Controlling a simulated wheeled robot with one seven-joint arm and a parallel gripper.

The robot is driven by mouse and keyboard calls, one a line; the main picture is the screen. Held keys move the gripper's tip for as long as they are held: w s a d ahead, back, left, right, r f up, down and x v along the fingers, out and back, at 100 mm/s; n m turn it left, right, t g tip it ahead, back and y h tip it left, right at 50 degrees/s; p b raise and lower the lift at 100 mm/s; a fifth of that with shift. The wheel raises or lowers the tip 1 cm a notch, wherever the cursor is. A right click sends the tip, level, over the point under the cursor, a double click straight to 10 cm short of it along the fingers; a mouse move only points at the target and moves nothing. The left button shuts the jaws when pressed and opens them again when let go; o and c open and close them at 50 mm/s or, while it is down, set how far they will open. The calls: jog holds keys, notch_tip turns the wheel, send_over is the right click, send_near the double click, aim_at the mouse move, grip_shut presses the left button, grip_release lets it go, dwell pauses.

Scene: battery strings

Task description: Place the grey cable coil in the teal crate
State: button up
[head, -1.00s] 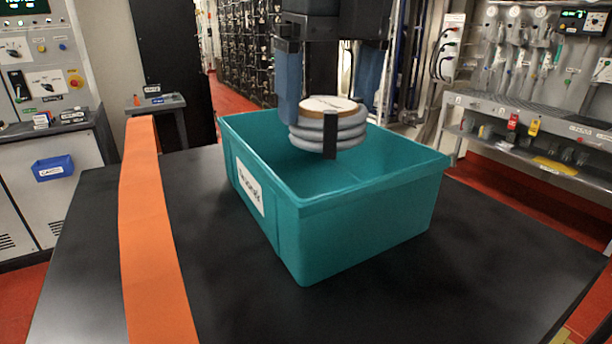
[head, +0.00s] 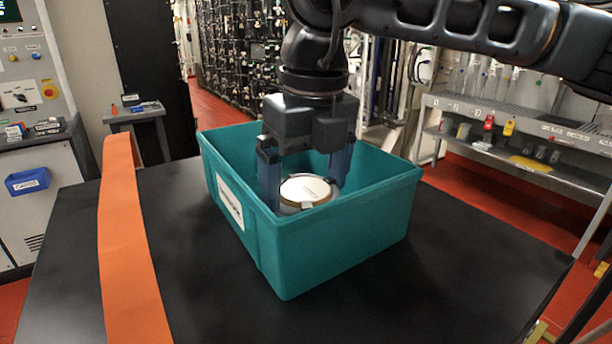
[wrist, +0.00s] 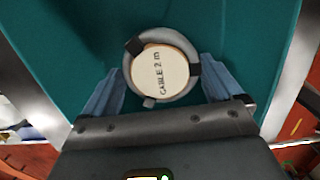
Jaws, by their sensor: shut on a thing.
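The grey cable coil (wrist: 131,62) has a round pale label reading "CABLE 2 m" and dark ties. In the head view the coil (head: 305,192) is inside the teal crate (head: 340,245), its lower part hidden by the front wall. My gripper (head: 306,185) reaches down into the crate with its blue fingers on either side of the coil, shut on it. In the wrist view the fingers of my gripper (wrist: 164,90) flank the coil, with the teal crate (wrist: 225,30) around and below it. I cannot tell whether the coil touches the crate floor.
The crate stands on a black table (head: 430,270). An orange strip (head: 130,240) runs along the table's left side. Black table top is clear right of the crate. A grey shelf unit (head: 520,125) stands behind at the right, and a control cabinet (head: 40,150) at the left.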

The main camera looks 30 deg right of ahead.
aim_at(313, 193)
jog(key=shift+f, duration=0.15)
jog(key=o, duration=1)
jog(key=shift+r, duration=0.2)
jog(key=shift+r, duration=0.15)
jog(key=r, duration=0.4)
jog(key=s+r+b, duration=0.1)
jog(key=r, duration=0.6)
jog(key=shift+s+r+b, duration=0.25)
jog(key=shift+r+b, duration=0.05)
jog(key=shift+b, duration=0.05)
